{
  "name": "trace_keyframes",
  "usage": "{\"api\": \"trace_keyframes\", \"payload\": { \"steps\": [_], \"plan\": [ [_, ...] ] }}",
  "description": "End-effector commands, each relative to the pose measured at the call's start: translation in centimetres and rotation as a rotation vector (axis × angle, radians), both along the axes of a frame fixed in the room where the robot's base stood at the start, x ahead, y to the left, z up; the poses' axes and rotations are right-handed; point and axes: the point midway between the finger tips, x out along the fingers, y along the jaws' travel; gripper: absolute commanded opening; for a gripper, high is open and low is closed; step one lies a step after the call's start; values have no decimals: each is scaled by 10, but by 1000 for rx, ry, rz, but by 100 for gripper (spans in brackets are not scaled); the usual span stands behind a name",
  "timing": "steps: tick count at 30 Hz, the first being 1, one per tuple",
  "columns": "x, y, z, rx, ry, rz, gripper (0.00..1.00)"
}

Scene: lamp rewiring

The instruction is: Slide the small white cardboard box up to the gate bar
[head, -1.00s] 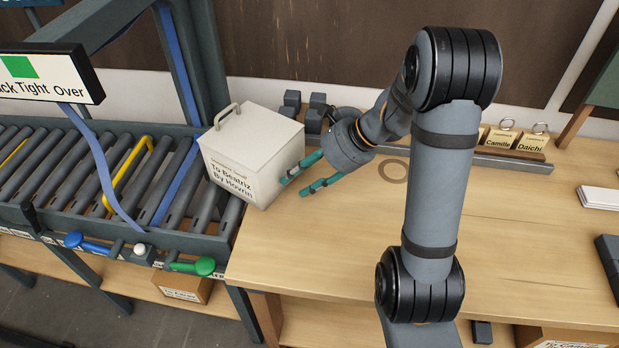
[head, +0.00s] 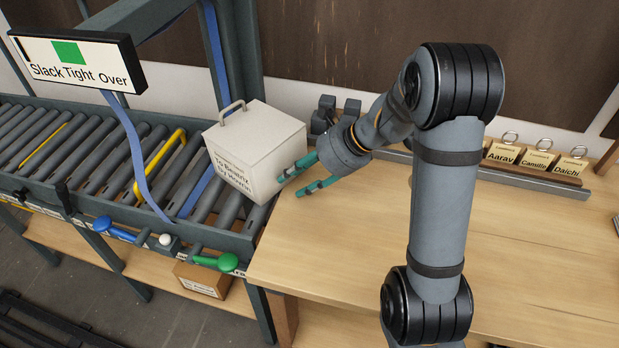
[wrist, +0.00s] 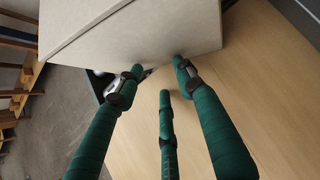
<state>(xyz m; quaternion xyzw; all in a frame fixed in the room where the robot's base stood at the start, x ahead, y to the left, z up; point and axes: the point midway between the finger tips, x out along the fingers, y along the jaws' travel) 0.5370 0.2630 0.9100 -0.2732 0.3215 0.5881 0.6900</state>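The white cardboard box (head: 262,150), with a handle on top and a label that seems to read "To Beatriz", sits on the right end of the roller conveyor (head: 45,150). A yellow bent bar (head: 160,165) stands across the rollers to its left, with a gap between; it may be the gate bar. My gripper (head: 290,186) is at the box's right side, its green fingers spread and nothing between them. In the wrist view the box (wrist: 130,35) fills the top, with two fingertips (wrist: 158,68) at or very near its face; contact is hard to tell.
A blue strap (head: 135,160) hangs beside the yellow bar. Blue (head: 104,224) and green (head: 228,262) knobs line the conveyor's front. A "Slack Tight Over" sign (head: 75,62) hangs above. The wooden table (head: 350,250) is mostly clear; name cards (head: 537,160) stand at its back.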

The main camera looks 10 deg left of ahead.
Motion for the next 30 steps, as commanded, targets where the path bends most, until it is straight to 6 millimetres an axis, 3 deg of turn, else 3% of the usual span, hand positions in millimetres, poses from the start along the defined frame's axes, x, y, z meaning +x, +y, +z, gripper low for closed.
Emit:
{"api": "trace_keyframes", "payload": {
  "steps": [3,9,22,30],
  "plan": [
    [0,18,0,1,-2,2,38],
    [0,36,1,1,-1,1,38],
    [0,42,0,1,-1,2,38],
    [0,78,1,1,-1,4,38]
  ]
}}
